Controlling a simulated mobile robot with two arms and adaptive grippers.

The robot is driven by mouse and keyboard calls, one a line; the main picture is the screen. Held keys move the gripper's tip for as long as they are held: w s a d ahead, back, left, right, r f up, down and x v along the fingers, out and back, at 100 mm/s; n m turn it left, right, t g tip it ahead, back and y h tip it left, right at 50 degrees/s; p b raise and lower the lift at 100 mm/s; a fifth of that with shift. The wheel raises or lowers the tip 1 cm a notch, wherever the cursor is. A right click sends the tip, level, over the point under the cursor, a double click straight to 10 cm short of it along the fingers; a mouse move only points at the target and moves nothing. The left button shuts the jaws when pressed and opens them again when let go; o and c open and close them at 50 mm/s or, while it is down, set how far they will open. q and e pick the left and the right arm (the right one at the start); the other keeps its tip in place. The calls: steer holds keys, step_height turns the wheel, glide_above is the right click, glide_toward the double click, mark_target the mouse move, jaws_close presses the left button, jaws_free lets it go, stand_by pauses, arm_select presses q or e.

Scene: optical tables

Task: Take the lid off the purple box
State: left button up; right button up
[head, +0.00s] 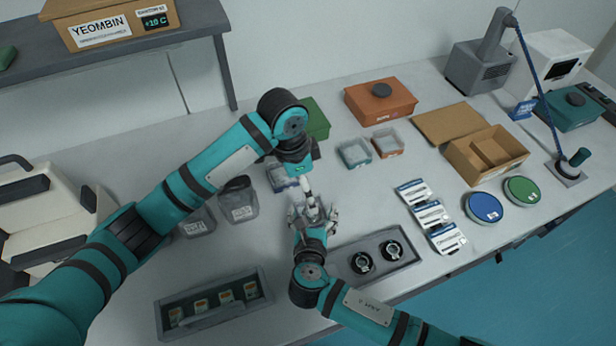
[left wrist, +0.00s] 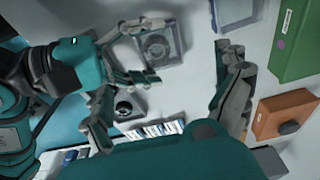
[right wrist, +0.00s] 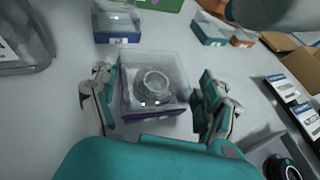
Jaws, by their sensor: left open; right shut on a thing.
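The purple box (right wrist: 135,122) has a purple lower part and a clear upper part, with a round ring-like thing visible inside. It stands on the table in the right wrist view, between the fingers of my right gripper (right wrist: 155,100), which is shut on its sides. The box also shows in the left wrist view (left wrist: 165,38). The clear lid (right wrist: 150,62) appears to be on the box. My left gripper (left wrist: 163,75) is open and empty above the box, pointing down. In the head view the grippers mostly hide this box.
Teal (head: 354,152) and orange (head: 387,142) clear boxes are farther right. A grey tray with two round black parts (head: 345,278) lies right of my right gripper. Grey containers (head: 238,200) stand at left.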

arm_select(q)
steer(key=f, duration=0.3)
steer(key=d+f, duration=0.1)
steer(key=f, duration=0.7)
steer(key=shift+w+d+f, duration=0.15)
steer(key=shift+w+d, duration=0.15)
steer(key=shift+d, duration=0.1)
arm_select(e)
steer(key=shift+d, duration=0.1)
arm_select(q)
steer(key=c, duration=1.4)
steer(key=shift+o, duration=0.2)
steer(key=shift+r, duration=0.2)
